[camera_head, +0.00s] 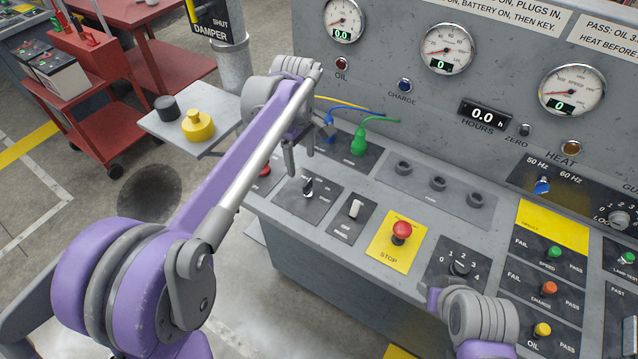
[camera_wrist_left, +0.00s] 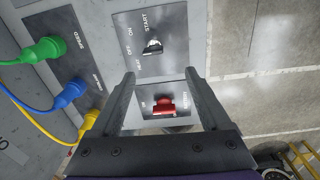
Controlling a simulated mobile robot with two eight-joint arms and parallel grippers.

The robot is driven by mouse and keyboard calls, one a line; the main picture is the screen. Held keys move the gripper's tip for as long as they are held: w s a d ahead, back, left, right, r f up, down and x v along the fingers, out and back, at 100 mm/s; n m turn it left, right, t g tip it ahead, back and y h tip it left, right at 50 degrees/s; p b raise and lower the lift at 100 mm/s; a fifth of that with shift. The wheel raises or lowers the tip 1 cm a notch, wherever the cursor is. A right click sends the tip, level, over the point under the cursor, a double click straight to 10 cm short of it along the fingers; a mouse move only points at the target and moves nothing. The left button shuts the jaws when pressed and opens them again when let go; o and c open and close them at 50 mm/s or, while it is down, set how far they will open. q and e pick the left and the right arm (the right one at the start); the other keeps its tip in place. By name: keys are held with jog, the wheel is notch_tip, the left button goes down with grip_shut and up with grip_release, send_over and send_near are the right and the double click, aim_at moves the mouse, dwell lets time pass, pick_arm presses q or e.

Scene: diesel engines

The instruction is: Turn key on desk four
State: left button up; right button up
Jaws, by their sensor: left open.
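The key (camera_head: 307,188) is a small metallic switch on a dark plate at the left of the sloped desk; in the left wrist view the key (camera_wrist_left: 152,46) sits on the plate marked START, ON, OFF. My left gripper (camera_head: 299,165) hangs over the desk's left end, just behind and above the key. In the left wrist view, its fingers (camera_wrist_left: 160,78) are apart and empty, on either side of a red battery switch (camera_wrist_left: 163,104); the key lies beyond the tips. My right arm (camera_head: 482,318) shows at the lower right, with its gripper's state unclear.
Green, blue and yellow plugs (camera_wrist_left: 44,50) with cables are beside the key plate. A white rocker switch (camera_head: 356,208) and a red STOP button (camera_head: 402,231) are to its right. A side shelf (camera_head: 165,135) holds a yellow weight (camera_head: 197,126). Gauges line the upright panel.

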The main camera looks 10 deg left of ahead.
aim_at(307, 182)
pick_arm(q)
jog(key=shift+w+d+f+n, duration=0.3)
jog(key=shift+w+d+f, duration=0.2)
jog(key=shift+w+f, duration=0.15)
notch_tip(307, 182, down, 10)
jog(key=shift+r, duration=0.1)
grip_shut()
